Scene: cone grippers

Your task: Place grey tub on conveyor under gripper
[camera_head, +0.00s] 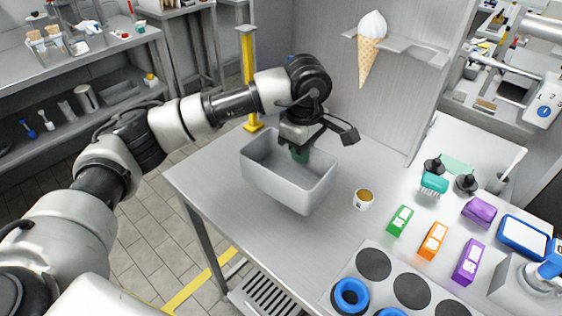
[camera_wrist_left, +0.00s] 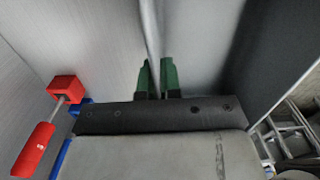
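The grey tub (camera_head: 285,188) is an open, rectangular bin at the steel table (camera_head: 215,180) in the head view. Whether its base touches the table is unclear. My left gripper (camera_head: 300,154) reaches down at the tub's far side, with a green fingertip showing against the wall. In the left wrist view, the green fingers (camera_wrist_left: 155,78) are close together on either side of a thin grey wall (camera_wrist_left: 151,30), the tub's rim, and look shut on it. An ice-cream cone (camera_head: 370,50) hangs in a metal holder (camera_head: 405,47) at the back wall. My right gripper is out of view. I cannot make out a conveyor.
Right of the tub are a small cup (camera_head: 364,198), a green box (camera_head: 400,220), an orange box (camera_head: 433,241) and a purple box (camera_head: 467,261). A holed plate (camera_head: 391,278) lies in front. A yellow post (camera_head: 248,80) stands behind. A red-handled object (camera_wrist_left: 36,148) shows in the wrist view.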

